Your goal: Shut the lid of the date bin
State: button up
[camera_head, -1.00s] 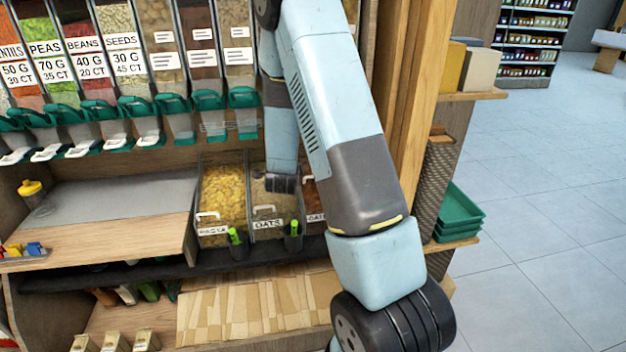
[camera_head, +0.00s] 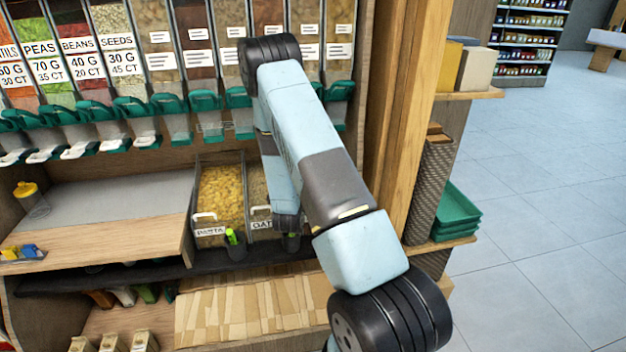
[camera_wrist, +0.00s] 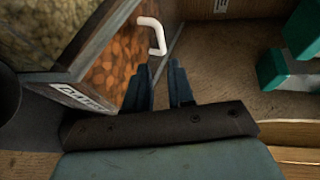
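In the wrist view, the date bin (camera_wrist: 104,68) shows reddish-brown contents through a clear panel, with a partly readable white label (camera_wrist: 78,96) at its front edge. A white handle (camera_wrist: 155,35) stands at the panel's far edge, away from the label, so the lid seems raised; its exact angle is unclear. My gripper (camera_wrist: 160,68) has its two dark fingers apart, with a narrow gap and nothing visible between them. The fingertips are close below the handle; I cannot tell if they touch it. In the head view, my arm hides the date bin and gripper.
The pasta bin (camera_head: 221,190) and partly covered oats bin (camera_head: 258,190) stand to the left. A black cup with a green marker (camera_head: 235,245) is on the ledge before them. Green-spouted dispensers (camera_head: 205,103) hang above. A wooden post (camera_head: 393,120) stands to the right.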

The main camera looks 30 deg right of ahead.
jog(key=x, duration=1)
jog(key=shift+w, duration=0.2)
jog(key=shift+d+f, duration=0.1)
jog(key=shift+c, duration=0.3)
grip_shut()
